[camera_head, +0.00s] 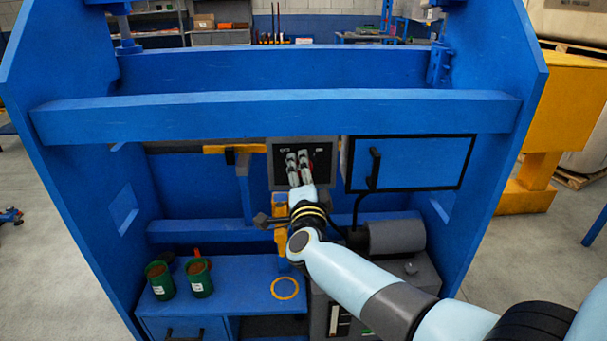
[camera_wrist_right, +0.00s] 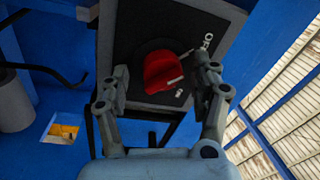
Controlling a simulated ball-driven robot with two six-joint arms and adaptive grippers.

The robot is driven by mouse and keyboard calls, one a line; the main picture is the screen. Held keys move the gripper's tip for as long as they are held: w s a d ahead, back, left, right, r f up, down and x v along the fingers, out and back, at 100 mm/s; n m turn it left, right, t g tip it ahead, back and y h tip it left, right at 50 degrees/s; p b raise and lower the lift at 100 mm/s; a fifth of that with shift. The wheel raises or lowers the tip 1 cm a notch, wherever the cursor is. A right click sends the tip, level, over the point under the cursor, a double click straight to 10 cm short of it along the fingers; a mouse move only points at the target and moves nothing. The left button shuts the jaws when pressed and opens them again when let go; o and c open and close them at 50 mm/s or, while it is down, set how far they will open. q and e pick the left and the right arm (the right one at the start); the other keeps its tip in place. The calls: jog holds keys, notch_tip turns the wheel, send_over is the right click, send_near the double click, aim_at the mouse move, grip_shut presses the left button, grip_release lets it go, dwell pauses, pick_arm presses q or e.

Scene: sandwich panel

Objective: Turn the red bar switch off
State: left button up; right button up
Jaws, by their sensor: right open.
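The red bar switch (camera_wrist_right: 160,72) sits on a dark panel (camera_wrist_right: 130,30) in the right wrist view. It is a rounded red knob with a pale line across it. My right gripper (camera_wrist_right: 163,76) is open, with one finger on each side of the switch; I cannot tell whether either finger touches it. In the head view my right gripper (camera_head: 297,156) is in front of the dark switch panel (camera_head: 327,160) and hides the switch. My left gripper is not in view.
A blue framed door (camera_head: 415,163) with a black handle (camera_head: 374,165) is right of the panel. A grey cylinder (camera_head: 397,237) is below it. Two green cans (camera_head: 160,282) stand on the blue lower shelf (camera_head: 240,273). A blue crossbeam (camera_head: 280,116) spans above.

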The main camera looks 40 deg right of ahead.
jog(key=v, duration=1.2)
